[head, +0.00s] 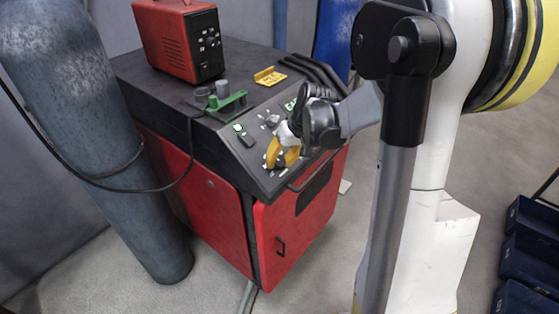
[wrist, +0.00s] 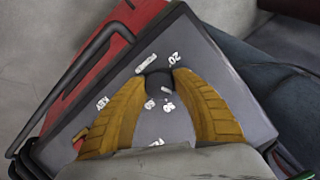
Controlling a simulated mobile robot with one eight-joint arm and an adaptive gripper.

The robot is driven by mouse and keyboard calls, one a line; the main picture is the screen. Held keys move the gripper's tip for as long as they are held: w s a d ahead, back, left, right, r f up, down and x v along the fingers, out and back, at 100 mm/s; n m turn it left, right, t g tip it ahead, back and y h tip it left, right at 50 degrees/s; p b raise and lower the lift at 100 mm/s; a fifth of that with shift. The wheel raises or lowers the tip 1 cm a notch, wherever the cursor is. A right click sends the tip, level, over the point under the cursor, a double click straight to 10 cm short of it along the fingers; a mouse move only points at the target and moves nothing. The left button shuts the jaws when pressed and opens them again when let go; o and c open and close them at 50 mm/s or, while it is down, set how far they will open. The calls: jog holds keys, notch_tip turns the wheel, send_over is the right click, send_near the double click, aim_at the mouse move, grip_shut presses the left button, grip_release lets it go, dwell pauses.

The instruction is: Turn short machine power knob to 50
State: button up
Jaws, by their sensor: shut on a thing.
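The short machine (head: 228,218) is a red cabinet with a dark sloped control panel (wrist: 212,72), in the middle of the head view. A small dark knob (wrist: 158,82) on this panel shows in the wrist view, with white markings around it. A mark like 20 lies above it and blurred marks below; I cannot read them surely. My gripper (wrist: 160,84) has its two yellow fingers on either side of the knob and is shut on it. In the head view my gripper (head: 282,153) is at the panel's lower front and hides the knob. The knob's pointer direction is unclear.
A red power unit (head: 180,42) and a yellow piece (head: 269,76) sit on the cabinet top. A green-marked fitting (head: 226,102) is beside the panel. A blue-grey cylinder (head: 95,130) stands at left with a black cable. Blue bins (head: 528,262) are at right.

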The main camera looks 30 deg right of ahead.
jog(key=m+y, duration=0.1)
jog(key=m, duration=0.3)
jog(key=shift+m+t+y+b, duration=0.4)
jog(key=shift+m+y, duration=0.4)
jog(key=shift+m, duration=1.7)
jog(key=o, duration=0.9)
jog(key=shift+o, duration=0.2)
jog(key=v, duration=1.2)
jog(key=shift+w, duration=0.1)
